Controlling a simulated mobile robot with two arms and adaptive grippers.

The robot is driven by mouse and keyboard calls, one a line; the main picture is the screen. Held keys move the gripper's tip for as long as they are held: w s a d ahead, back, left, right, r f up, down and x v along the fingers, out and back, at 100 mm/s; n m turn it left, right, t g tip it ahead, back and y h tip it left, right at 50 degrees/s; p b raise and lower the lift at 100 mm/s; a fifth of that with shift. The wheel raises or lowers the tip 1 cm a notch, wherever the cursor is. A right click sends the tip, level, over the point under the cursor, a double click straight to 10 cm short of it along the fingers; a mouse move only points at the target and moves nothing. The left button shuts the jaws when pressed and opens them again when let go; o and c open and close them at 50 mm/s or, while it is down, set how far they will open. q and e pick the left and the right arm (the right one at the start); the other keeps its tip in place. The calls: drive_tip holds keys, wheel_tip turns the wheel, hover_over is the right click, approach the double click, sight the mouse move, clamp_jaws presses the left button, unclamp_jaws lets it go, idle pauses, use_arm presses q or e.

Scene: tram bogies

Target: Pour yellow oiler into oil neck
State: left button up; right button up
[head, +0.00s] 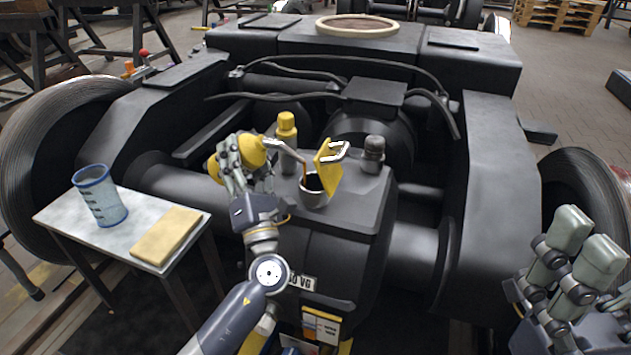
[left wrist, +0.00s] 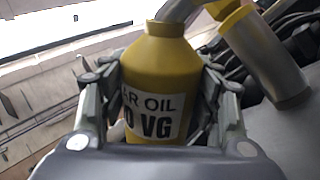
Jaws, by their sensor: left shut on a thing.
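The yellow oiler (head: 251,151) is tilted, its grey spout reaching right over the oil neck (head: 314,197). A thin brown stream shows between the spout tip and the neck's dark opening. The neck's yellow lid (head: 329,169) stands open, with a silver handle on it. My left gripper (head: 240,165) is shut around the oiler's body. In the left wrist view the oiler (left wrist: 160,70) sits between the fingers, its white label reading partly "OIL" and "VG". My right gripper (head: 578,255) is at the lower right, away from the neck; its closure is unclear.
A yellow-capped fitting (head: 287,130) stands left of the neck, and a dark-capped fitting (head: 373,155) stands right. A small table (head: 122,240) at the left holds a blue-rimmed container (head: 100,197) and a tan cloth (head: 166,235). The black bogie frame (head: 490,180) surrounds the gearbox.

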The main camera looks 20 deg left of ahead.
use_arm(q)
drive_tip(key=shift+r+m+t, duration=0.25)
drive_tip(key=shift+m+t, duration=0.05)
drive_tip(key=shift+m, duration=0.1)
idle(0.7)
drive_tip(key=shift+d+f+m+t+h+b, duration=0.1)
drive_tip(key=shift+f+m+t+h+b, duration=0.2)
drive_tip(key=shift+m+t+h+b, duration=0.6)
idle(3.0)
